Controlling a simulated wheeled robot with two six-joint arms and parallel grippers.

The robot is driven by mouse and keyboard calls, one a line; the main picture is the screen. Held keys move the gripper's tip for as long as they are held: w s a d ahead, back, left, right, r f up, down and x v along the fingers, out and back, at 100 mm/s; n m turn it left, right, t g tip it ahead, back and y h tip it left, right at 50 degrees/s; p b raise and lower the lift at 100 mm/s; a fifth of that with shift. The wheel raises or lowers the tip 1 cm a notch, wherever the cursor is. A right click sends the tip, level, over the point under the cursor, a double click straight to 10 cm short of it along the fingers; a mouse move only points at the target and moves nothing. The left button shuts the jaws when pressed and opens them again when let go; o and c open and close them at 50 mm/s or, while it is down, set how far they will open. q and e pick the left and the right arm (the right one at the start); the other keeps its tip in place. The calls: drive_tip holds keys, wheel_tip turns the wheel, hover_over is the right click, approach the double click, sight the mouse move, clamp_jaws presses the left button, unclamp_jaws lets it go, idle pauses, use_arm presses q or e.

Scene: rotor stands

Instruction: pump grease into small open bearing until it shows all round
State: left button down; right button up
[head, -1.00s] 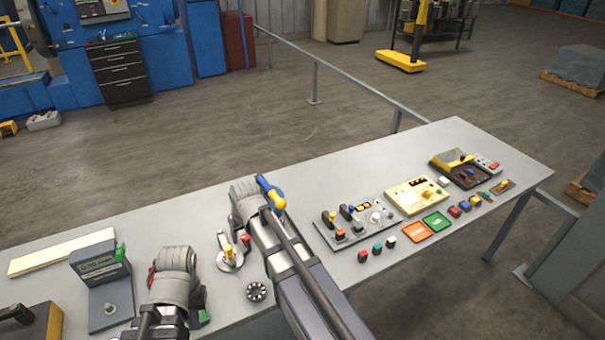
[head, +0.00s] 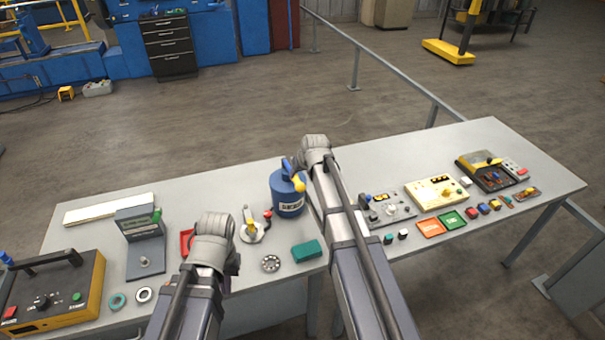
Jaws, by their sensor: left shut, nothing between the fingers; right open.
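A small open bearing (head: 270,263) lies flat on the table, its balls showing as dark spots; I cannot make out grease on it. Behind it stands a blue grease can (head: 286,199) with a blue and yellow top. A round metal stand with a yellow part and lever (head: 251,232) is left of the can. My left gripper (head: 213,235) is left of the bearing, apart from it and shut on nothing; its fingertips are mostly hidden. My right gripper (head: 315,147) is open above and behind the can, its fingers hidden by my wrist.
A teal block (head: 306,251) lies right of the bearing. A grey stand (head: 145,262), two rings (head: 144,295) and a yellow-black box (head: 52,294) are left. Control panels (head: 437,191) and coloured cards fill the right. The back edge is mostly clear.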

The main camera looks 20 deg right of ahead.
sight(297, 180)
drive_tip(key=b+x, duration=0.7)
drive_tip(key=x, duration=0.2)
drive_tip(key=shift+w+f, duration=0.15)
drive_tip(key=shift+f, duration=0.15)
drive_tip(key=shift+c, duration=0.2)
clamp_jaws()
drive_tip(key=shift+b, duration=0.3)
